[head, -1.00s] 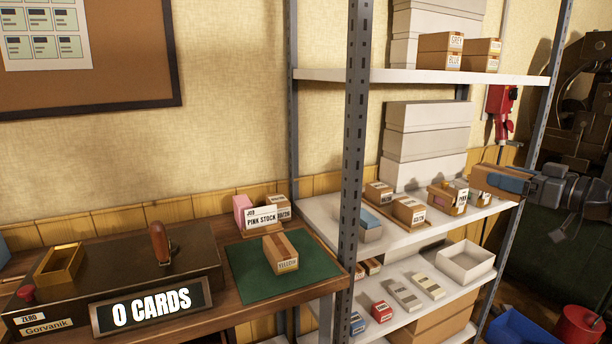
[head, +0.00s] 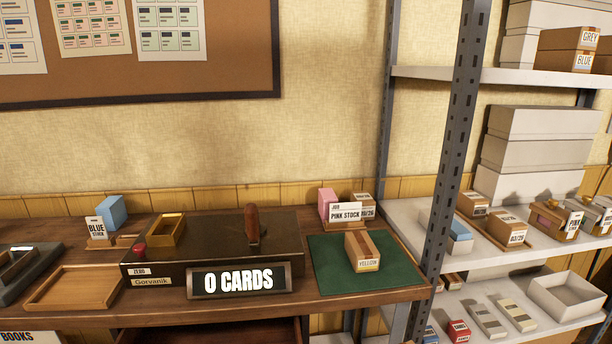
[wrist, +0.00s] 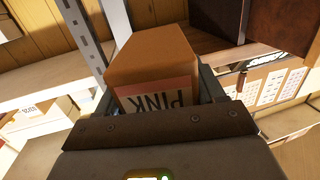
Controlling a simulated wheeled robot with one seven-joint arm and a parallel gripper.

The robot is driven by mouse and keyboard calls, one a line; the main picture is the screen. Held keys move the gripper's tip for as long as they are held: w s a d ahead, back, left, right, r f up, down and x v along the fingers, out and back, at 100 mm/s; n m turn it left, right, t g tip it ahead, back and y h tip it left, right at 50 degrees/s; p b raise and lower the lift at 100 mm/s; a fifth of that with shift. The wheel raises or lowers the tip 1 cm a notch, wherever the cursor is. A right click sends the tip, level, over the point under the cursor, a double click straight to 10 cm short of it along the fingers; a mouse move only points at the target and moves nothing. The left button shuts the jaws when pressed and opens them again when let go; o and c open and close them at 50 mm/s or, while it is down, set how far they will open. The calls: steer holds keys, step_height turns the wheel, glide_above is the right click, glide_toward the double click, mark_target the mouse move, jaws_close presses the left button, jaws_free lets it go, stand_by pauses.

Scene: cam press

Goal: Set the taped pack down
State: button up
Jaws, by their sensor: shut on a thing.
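A brown pack (wrist: 150,55) with a label reading PINK, upside down in the wrist view, sits in my gripper (wrist: 158,92). My gripper is shut on it, with a finger on each side. I cannot make out tape on the faces that show. The pack is held up with the shelving and bench beyond it. My gripper is outside the head view. A brown pack labelled YELLOW (head: 368,251), with a paler strip over its top, stands on the green mat (head: 325,273) on the bench.
The counter reading 0 CARDS (head: 238,281) and a wooden tray (head: 73,287) are on the bench. A PINK STOCK card (head: 346,214) stands behind the mat. A metal rack post (head: 461,130) rises beside the bench. The shelf right of it holds several small boxes, including a PINK one (head: 573,224).

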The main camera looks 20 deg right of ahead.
steer(key=a+f, duration=0.2)
steer(key=a, duration=0.6)
steer(key=w+a+f, duration=0.1)
steer(key=a, duration=0.6)
steer(key=shift+a+f+n+y, duration=0.3)
steer(key=shift+a+f, duration=0.05)
steer(key=shift+w+d, duration=0.1)
steer(key=shift+d, duration=0.1)
